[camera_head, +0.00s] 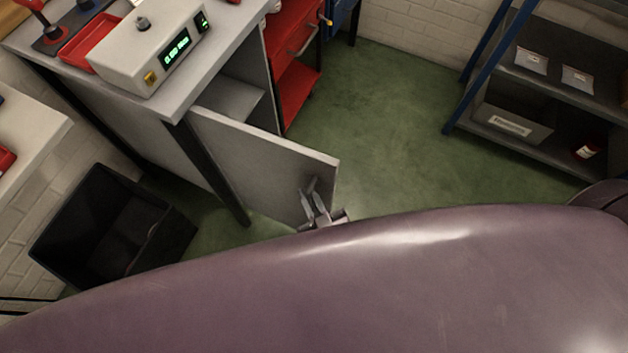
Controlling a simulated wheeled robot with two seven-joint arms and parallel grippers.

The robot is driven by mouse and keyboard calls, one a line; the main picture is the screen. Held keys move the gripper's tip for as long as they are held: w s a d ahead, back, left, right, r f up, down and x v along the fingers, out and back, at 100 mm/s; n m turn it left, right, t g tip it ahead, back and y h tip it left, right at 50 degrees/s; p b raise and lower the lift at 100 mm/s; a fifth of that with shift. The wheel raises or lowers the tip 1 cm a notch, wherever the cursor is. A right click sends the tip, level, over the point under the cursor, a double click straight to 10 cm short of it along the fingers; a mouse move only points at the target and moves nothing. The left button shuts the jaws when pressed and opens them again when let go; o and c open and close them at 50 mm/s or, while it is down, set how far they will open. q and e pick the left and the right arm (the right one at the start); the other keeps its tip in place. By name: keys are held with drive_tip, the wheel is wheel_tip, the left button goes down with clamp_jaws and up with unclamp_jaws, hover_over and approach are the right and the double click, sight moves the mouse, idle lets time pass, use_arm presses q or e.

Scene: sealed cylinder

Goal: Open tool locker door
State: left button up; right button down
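The grey tool locker door (258,165) stands swung out from the locker under the workbench, hinged on its left side by the dark bench leg. Behind it, part of the locker's inside with a grey shelf (232,98) shows. My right gripper (311,194) is at the door's outer face, near its free right edge and low in the picture. Its fingers point up at the door, where a handle would be hidden by them; I cannot tell whether they are closed on anything. My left gripper is not in view.
A control box (150,50) with a green display sits on the workbench (185,95). A red drawer cabinet (293,75) stands behind the door. A black bin (105,225) is at left, a shelf rack (545,75) at right. Green floor (390,120) between is clear.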

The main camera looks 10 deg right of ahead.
drive_tip(key=shift+s+a, duration=0.7)
drive_tip(key=shift+a, duration=0.2)
drive_tip(key=shift+s+a, duration=0.7)
drive_tip(key=shift+a, duration=0.2)
drive_tip(key=c, duration=1.8)
unclamp_jaws()
drive_tip(key=shift+w, duration=0.1)
drive_tip(key=shift+c, duration=0.2)
drive_tip(key=s+d, duration=0.1)
drive_tip(key=s, duration=0.6)
drive_tip(key=shift+s+d+b, duration=0.15)
drive_tip(key=shift+s+b, duration=0.15)
drive_tip(key=shift+s, duration=0.05)
